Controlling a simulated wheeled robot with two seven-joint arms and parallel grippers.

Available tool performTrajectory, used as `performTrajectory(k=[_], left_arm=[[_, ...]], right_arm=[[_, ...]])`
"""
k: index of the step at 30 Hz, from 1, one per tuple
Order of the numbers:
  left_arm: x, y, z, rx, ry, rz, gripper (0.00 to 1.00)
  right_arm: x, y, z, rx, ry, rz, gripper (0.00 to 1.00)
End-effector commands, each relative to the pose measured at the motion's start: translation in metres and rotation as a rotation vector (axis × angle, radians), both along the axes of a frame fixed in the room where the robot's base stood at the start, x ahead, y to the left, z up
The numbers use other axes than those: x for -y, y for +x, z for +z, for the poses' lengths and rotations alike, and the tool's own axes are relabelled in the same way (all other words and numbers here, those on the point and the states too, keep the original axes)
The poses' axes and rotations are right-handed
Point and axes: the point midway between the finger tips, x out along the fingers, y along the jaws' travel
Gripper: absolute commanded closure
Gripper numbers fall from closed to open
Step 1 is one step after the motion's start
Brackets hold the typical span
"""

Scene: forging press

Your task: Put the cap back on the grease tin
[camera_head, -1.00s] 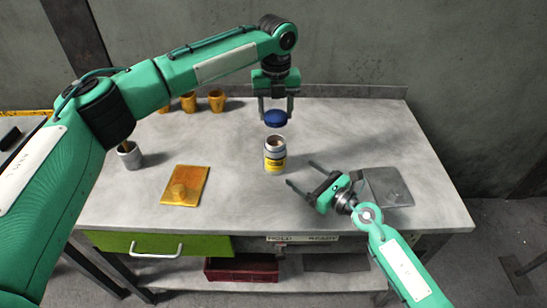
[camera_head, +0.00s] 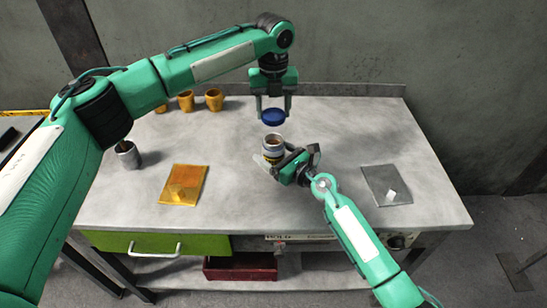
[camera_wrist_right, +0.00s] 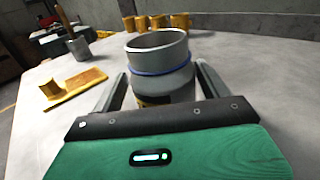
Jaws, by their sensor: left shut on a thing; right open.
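The grease tin (camera_head: 273,144) stands upright and uncapped on the table, in the middle of the head view. In the right wrist view the tin (camera_wrist_right: 160,62) shows an open metal mouth with a blue ring below it. My left gripper (camera_head: 273,110) is shut on the blue cap (camera_head: 273,117) and holds it level above and slightly behind the tin. My right gripper (camera_head: 273,164) is open, with its fingers on either side of the tin's lower body. In the right wrist view a gap shows beside the tin, and its base is hidden behind my gripper.
An orange plate with a block (camera_head: 183,185) lies left of the tin. A grey plate with a pale block (camera_head: 386,185) lies to the right. A grey pot (camera_head: 127,155) stands at the left, and several orange cups (camera_head: 214,99) stand at the back.

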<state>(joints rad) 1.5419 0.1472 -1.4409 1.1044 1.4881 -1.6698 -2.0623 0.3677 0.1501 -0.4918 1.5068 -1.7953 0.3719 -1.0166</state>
Motion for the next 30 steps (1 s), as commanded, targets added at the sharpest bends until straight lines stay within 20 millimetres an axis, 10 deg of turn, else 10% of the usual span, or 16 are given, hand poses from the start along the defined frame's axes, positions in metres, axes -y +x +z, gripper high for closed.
performTrajectory(k=[9,18,30], left_arm=[[0.000,0.000,0.000,0.000,0.000,0.000,0.71],[0.000,0.000,0.000,0.000,0.000,0.000,0.71],[-0.003,-0.003,-0.041,0.001,-0.005,0.000,0.71]], right_arm=[[-0.002,0.001,0.001,0.001,0.001,0.000,0.23],[-0.002,0.001,0.000,-0.001,0.001,0.001,0.82],[-0.002,0.001,0.000,-0.001,0.001,0.001,0.81]])
